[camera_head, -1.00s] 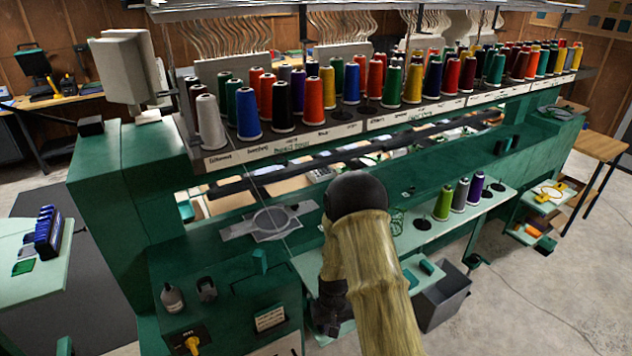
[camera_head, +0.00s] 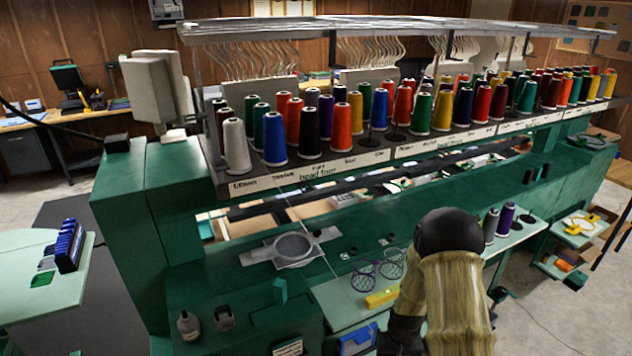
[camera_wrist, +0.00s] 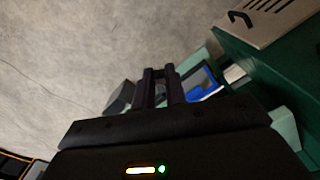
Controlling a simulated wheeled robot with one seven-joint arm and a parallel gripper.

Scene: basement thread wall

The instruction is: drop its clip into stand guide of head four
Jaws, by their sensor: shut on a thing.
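My gripper (camera_wrist: 159,84) shows in the wrist view as two dark fingers close together over the floor. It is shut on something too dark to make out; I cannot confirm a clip. In the head view my arm hides the fingertips. A label reading like "head four" (camera_head: 319,174) is on the rack's front at left, below the white, blue and black cones (camera_head: 275,140). Wavy pale guide tubes (camera_head: 252,60) rise behind the cones, under the overhead rail (camera_head: 390,25). I cannot tell which part is the stand guide. My gripper is low, in front of the green machine.
The green machine (camera_head: 150,215) fills the middle. A grey round hoop (camera_head: 291,248) lies on its deck. A yellow block (camera_head: 381,298) and a blue box (camera_head: 356,338) are near my arm; the blue box also shows in the wrist view (camera_wrist: 203,90).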

